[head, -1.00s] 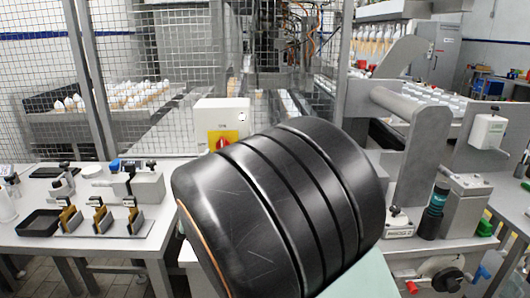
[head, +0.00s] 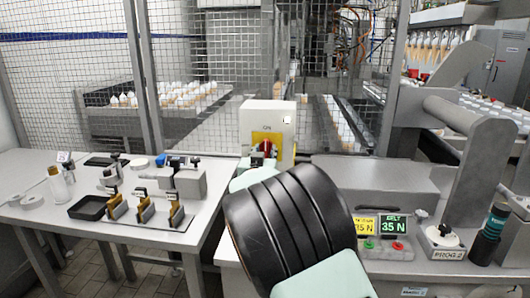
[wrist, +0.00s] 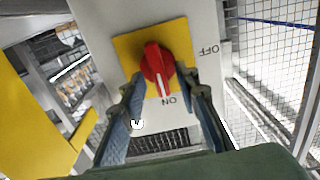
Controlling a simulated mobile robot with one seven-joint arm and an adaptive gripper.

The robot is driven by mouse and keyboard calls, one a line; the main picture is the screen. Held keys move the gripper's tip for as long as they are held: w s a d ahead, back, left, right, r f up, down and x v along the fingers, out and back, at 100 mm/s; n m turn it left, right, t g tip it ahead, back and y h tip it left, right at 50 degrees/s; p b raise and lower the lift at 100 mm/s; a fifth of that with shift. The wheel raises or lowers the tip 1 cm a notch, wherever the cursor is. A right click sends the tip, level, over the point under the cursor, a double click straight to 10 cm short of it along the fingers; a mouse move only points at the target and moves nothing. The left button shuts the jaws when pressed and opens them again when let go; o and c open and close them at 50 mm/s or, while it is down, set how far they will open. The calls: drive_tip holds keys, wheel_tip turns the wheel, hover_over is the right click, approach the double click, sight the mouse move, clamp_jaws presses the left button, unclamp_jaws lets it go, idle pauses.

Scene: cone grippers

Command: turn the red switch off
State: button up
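The red switch (wrist: 157,66) is a rotary knob on a yellow plate (wrist: 125,48) on a light box. In the wrist view, its white line points down at the ON label (wrist: 168,101); the OFF label (wrist: 209,50) is to the right. My gripper (wrist: 163,82) is open, with one finger on each side of the knob's lower part. I cannot tell whether either finger touches it. In the head view, the red switch (head: 266,146) shows on the box (head: 268,116), with my gripper (head: 263,160) just in front, partly hidden by my dark arm.
A white table (head: 45,222) with clamps and a black tray (head: 88,207) stands at left. A wire mesh fence (head: 200,60) rises behind the box. At right are a control panel with lit displays (head: 393,224) and a large grey bracket (head: 482,180).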

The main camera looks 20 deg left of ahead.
drive_tip(key=shift+w, duration=0.2)
clamp_jaws()
